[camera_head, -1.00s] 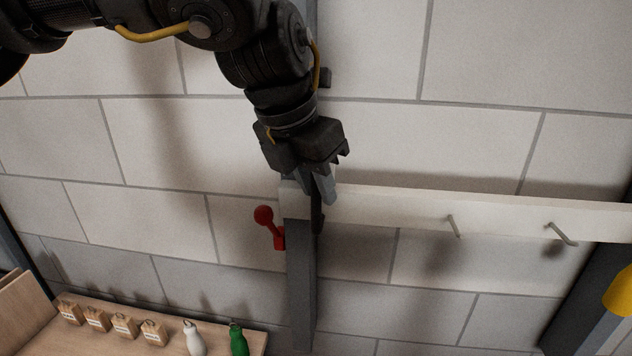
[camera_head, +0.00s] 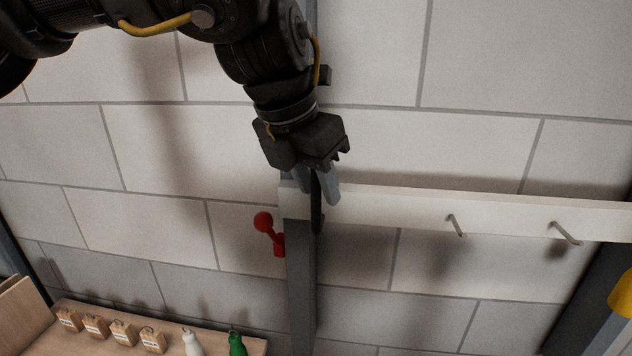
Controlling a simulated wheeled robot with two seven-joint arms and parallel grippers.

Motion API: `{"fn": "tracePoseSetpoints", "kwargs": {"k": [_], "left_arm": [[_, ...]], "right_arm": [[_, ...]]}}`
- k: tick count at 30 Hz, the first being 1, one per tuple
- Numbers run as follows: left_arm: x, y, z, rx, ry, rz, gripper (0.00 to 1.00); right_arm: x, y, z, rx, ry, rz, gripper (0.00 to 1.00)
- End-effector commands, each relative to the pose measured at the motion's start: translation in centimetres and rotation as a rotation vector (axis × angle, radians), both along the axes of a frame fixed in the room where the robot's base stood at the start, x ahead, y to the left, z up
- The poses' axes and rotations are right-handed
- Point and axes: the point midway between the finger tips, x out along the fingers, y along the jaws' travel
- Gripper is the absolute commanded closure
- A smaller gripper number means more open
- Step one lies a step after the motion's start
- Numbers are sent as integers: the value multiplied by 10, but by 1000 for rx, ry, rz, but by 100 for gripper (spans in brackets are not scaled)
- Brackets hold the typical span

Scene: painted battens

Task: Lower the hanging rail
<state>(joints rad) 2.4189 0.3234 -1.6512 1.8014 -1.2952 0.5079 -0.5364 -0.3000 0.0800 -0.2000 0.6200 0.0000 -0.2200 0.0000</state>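The hanging rail (camera_head: 385,209) is a pale horizontal batten with metal pegs in front of a grey block wall. Its left end sits at a dark upright post (camera_head: 301,285). A red ball-ended lever (camera_head: 264,223) stands on the post's left side, just below the rail. A narrow black bar (camera_head: 317,215) runs down the rail's face near that end. My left gripper (camera_head: 318,187) points down at the rail's left end, its grey fingers around the top of the black bar. I cannot tell whether they grip it. My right gripper is out of view.
A wooden shelf (camera_head: 232,340) at lower left holds several small labelled blocks (camera_head: 95,326), a white bottle (camera_head: 192,342) and a green bottle (camera_head: 237,344). A second dark post (camera_head: 585,290) and a yellow object (camera_head: 621,293) are at right. Wall below the rail is clear.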

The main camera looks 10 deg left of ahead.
Motion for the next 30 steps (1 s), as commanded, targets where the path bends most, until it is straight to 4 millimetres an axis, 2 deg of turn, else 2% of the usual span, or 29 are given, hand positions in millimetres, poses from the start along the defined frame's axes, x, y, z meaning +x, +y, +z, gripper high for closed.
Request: {"fn": "tracePoseSetpoints", "kwargs": {"k": [8, 11, 14, 24, 30], "left_arm": [[0, 0, 1, 0, 0, 0, 64], [-2, 1, 7, -1, -1, 0, 64], [-7, 4, 20, -2, -2, 1, 64], [-29, 19, 85, -2, -2, 2, 64], [-36, 25, 106, 1, -1, 3, 64]], "right_arm": [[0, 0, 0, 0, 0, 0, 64], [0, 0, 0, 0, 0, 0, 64], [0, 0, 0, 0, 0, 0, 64], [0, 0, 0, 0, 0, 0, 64], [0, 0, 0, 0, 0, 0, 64]]}}
